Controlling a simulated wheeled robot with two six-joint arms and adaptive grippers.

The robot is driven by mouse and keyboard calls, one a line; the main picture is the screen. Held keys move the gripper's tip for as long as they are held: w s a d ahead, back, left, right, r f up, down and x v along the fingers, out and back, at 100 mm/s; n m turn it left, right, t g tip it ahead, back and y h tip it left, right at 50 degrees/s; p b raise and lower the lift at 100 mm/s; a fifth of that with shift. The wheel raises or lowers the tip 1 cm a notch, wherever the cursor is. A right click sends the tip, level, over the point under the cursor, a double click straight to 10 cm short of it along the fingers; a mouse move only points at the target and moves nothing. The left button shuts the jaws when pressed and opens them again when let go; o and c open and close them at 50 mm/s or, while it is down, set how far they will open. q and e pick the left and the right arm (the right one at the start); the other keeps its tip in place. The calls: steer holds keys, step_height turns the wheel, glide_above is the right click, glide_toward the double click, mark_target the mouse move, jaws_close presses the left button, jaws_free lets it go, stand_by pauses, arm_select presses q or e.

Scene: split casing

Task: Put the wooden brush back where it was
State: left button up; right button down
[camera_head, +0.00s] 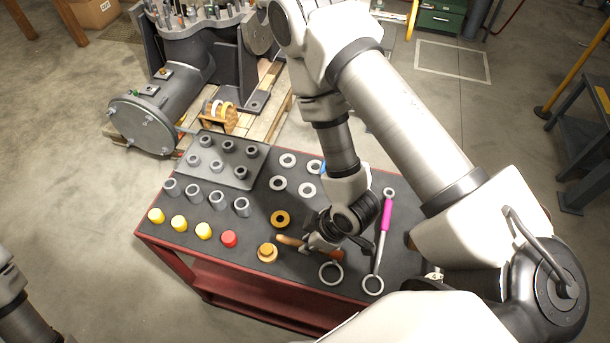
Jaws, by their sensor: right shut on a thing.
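The wooden brush (288,240) shows as an orange-brown handle near the front of the red-framed cart's dark top (200,253). My right gripper (318,243) comes down over the brush from above and is shut on it. The gripper hides the brush's middle, and a reddish-brown part shows on its right side. I cannot tell whether the brush touches the cart top or is held just above it. Only a piece of my left arm shows at the lower left edge; its gripper is out of view.
Near the brush are a round wooden piece (267,252), a brass ring (280,219), a steel ring (331,272) and a pink-handled wrench (385,217). Yellow caps (203,231), a red cap (229,239), grey sleeves and a grey block (216,170) fill the left. A large casing (180,90) stands behind.

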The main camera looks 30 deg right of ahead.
steer(key=shift+s+a+r+p, duration=0.15)
steer(key=shift+s+p, duration=0.15)
steer(key=shift+s, duration=0.1)
steer(key=shift+s+a+r+p, duration=0.15)
steer(key=shift+s+p, duration=0.15)
steer(key=shift+s, duration=0.1)
steer(key=shift+s+f, duration=0.2)
steer(key=shift+n, duration=0.3)
steer(key=w+b, duration=0.2)
steer(key=w, duration=0.2)
steer(key=w+r+b, duration=0.1)
steer(key=w+b, duration=0.1)
steer(key=w, duration=0.2)
steer(key=w+a+b, duration=0.1)
steer(key=w, duration=0.3)
steer(key=shift+w+a+r+b, duration=0.1)
steer(key=shift+w+r+b, duration=0.05)
steer(key=shift+r+b, duration=0.2)
arm_select(q)
step_height(320, 180, down, 6)
steer(key=b, duration=0.3)
steer(key=shift+f, duration=0.15)
arm_select(e)
steer(key=w+d+r+m+t+h, duration=0.1)
steer(key=w+d+m+h, duration=0.1)
steer(key=w+m, duration=0.5)
steer(key=shift+r+m+h, duration=0.15)
steer(key=shift+m+h, duration=0.25)
steer(key=shift+m, duration=0.5)
